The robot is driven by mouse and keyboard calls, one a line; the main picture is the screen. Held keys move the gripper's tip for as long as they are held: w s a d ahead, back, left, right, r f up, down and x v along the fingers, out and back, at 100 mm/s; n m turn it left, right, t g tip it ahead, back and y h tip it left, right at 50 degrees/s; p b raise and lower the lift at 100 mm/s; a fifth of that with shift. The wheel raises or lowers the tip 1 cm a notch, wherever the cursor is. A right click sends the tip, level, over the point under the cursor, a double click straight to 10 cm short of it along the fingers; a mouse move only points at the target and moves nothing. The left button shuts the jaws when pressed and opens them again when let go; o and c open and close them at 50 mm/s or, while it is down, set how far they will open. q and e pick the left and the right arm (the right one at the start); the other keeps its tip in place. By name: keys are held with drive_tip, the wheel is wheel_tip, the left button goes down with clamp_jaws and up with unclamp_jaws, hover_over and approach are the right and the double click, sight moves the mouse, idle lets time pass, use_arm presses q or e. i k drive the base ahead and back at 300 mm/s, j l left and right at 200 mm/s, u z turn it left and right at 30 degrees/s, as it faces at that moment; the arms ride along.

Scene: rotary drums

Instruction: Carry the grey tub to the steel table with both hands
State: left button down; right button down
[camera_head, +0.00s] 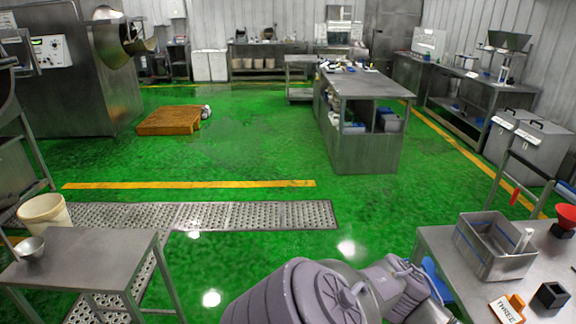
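The grey tub (468,244) is an open-topped rectangular box standing upright on a metal-topped table (440,238) at the lower right. A white upright piece shows at its right side; I cannot tell whether it is inside. A bare steel table (100,250) stands at the lower left, with a small metal bowl (31,248) at its left edge. My purple-grey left arm crosses the bottom centre towards the right. Its gripper (428,284) is at the near left of the tub, apart from it; its fingers are not clear. My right gripper is not in view.
A red funnel (566,215), a black holder (551,296) and an orange-handled item marked THREE (508,308) lie near the tub. A cream bucket (45,215) stands behind the left table. Green floor is open between the tables, with a perforated metal strip (240,215).

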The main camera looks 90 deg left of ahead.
sight(103, 254)
drive_tip(key=k, duration=0.75)
drive_tip(key=k+j+u, duration=0.1)
drive_tip(key=k, duration=0.65)
drive_tip(key=j+u, duration=0.1)
drive_tip(key=u, duration=3.1)
drive_tip(key=i, duration=1.45)
drive_tip(key=j+u, duration=0.05)
drive_tip(key=j, duration=0.05)
